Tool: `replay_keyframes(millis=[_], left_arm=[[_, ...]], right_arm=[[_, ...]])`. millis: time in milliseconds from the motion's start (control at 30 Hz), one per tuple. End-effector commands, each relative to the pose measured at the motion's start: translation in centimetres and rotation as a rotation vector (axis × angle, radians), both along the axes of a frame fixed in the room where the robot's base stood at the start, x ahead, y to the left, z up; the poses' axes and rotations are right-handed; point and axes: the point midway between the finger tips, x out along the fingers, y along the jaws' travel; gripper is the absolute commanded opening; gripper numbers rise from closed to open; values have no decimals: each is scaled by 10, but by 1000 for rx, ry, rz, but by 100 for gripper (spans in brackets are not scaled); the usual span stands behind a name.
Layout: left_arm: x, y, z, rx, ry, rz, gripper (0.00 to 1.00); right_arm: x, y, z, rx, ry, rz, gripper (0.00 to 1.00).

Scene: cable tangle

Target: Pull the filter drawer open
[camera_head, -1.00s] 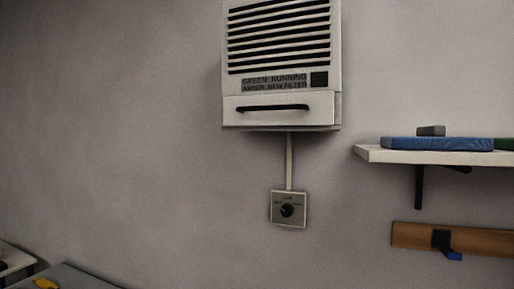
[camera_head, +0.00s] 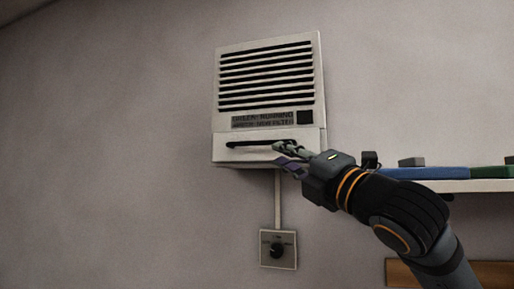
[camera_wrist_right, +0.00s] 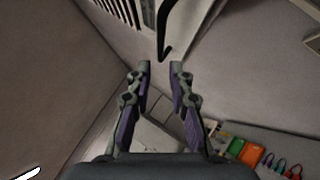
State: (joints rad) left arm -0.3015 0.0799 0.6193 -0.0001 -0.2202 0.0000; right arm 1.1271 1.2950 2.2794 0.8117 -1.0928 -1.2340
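The filter drawer (camera_head: 232,156) is the pale lower front of the white wall unit in the head view. It looks closed. Its dark bar handle (camera_head: 245,143) runs across the front, with the right end partly hidden by my gripper. My right gripper (camera_head: 282,152) is at the right part of the drawer front. In the right wrist view its fingers (camera_wrist_right: 160,67) are apart with nothing between them. The dark handle (camera_wrist_right: 168,30) shows just ahead of the tips, its near end close to the gap. I cannot tell whether they touch. My left gripper is not in view.
The louvred unit (camera_head: 266,78) hangs on the wall above the drawer. A dial box (camera_head: 277,249) sits below it on a conduit. A shelf (camera_head: 460,186) with blue and green items is at the right, behind my right arm. The wall at left is clear.

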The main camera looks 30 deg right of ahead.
Motion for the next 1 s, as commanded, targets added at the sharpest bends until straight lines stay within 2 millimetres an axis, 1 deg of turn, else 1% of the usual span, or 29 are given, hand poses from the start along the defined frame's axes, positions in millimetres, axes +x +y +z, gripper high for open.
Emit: replay_keyframes(millis=[67,167,300,400,500,600,700,967,1000], left_arm=[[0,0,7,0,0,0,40],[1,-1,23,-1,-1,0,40],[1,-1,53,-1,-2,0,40],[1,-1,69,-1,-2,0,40],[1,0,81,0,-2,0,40],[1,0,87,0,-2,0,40],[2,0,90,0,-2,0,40],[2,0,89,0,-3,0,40],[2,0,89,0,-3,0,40]], right_arm=[[5,0,4,3,3,3,21],[18,1,14,6,4,8,21],[46,2,29,10,6,10,21],[65,2,35,11,5,10,21],[80,2,39,11,3,8,21],[91,2,42,8,2,6,21],[96,2,41,7,3,4,21],[98,1,40,4,1,2,21],[98,1,40,4,1,2,18]])
